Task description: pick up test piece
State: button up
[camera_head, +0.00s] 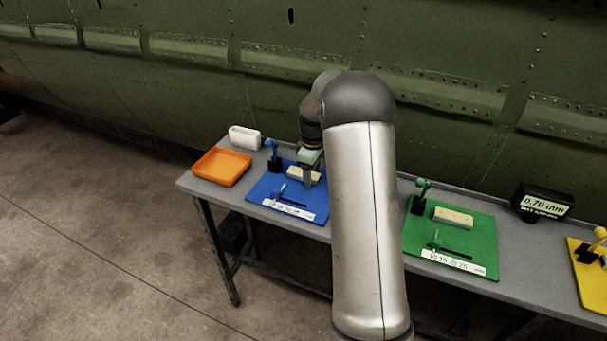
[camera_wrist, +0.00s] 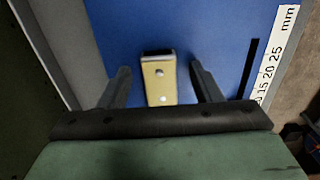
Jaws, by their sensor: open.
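A beige test piece with rivet-like dots lies on the blue mat (camera_head: 262,196). In the wrist view the test piece (camera_wrist: 158,83) sits between my two fingers, with a gap on each side. It has a dark, shiny far end, and its near end is hidden behind my gripper's body. My gripper (camera_wrist: 162,84) is open and empty, above or around the piece; the exact height is hard to tell. In the head view my gripper (camera_head: 308,182) is over the blue mat, partly covering the piece.
An orange tray (camera_head: 222,167) and a white container (camera_head: 244,138) stand left on the grey table (camera_head: 380,250). A blue fixture (camera_head: 273,155) stands close beside my gripper. A green mat (camera_head: 470,240) holds another beige block (camera_head: 453,217). A display (camera_head: 542,203) reads 0.70 mm. The green fuselage (camera_head: 200,80) rises behind.

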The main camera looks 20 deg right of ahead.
jog(key=c, duration=1.1)
